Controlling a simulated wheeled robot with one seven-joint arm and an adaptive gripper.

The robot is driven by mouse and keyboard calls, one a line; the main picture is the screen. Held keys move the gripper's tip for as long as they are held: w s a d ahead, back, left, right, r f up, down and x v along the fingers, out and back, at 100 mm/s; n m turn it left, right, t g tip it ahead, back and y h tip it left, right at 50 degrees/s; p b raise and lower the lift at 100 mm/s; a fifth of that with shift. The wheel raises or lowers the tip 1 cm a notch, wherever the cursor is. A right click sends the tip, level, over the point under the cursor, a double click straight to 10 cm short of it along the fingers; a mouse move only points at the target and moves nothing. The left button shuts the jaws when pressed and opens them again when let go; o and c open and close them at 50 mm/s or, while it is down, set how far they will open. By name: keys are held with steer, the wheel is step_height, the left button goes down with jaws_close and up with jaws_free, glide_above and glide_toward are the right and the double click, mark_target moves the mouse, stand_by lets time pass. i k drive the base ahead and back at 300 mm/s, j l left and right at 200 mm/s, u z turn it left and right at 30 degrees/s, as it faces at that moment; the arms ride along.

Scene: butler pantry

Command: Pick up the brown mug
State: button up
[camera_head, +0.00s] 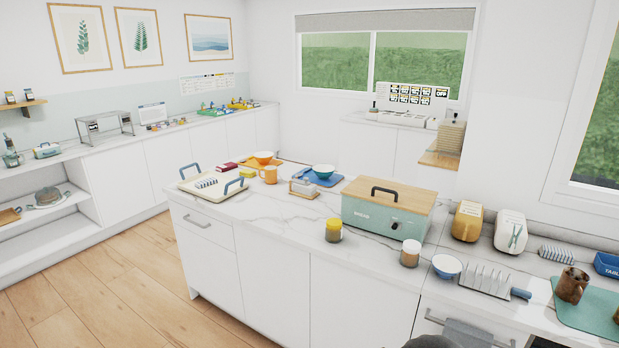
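The brown mug (571,285) stands upright at the right end of the marble counter, on or at the back edge of a green mat (585,311). Its handle appears to be on the upper left side. My gripper is not in view. A dark grey rounded shape shows at the bottom edge, and I cannot tell whether it is part of my arm.
Near the mug are a white toast rack (486,281), a blue-handled item (520,293), a blue bin (607,264) and a small ribbed rack (557,254). A blue bowl (446,266), jars and a bread box (385,212) stand further left. An orange mug (268,174) is far left.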

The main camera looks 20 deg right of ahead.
mark_target(573, 282)
steer(key=i+l+z, duration=0.1)
steer(key=z, duration=0.35)
steer(key=i+z, duration=0.25)
steer(key=z, duration=0.2)
steer(key=i+z, duration=0.15)
steer(key=z, duration=0.35)
steer(key=i+j+z, duration=0.1)
steer(key=z, duration=0.35)
steer(key=i+j+z, duration=0.2)
steer(key=z, duration=0.25)
steer(key=i+z, duration=0.25)
steer(key=z, duration=0.2)
steer(key=i+j+z, duration=0.25)
steer(key=z, duration=0.2)
steer(key=i+j+z, duration=0.2)
steer(key=z, duration=0.3)
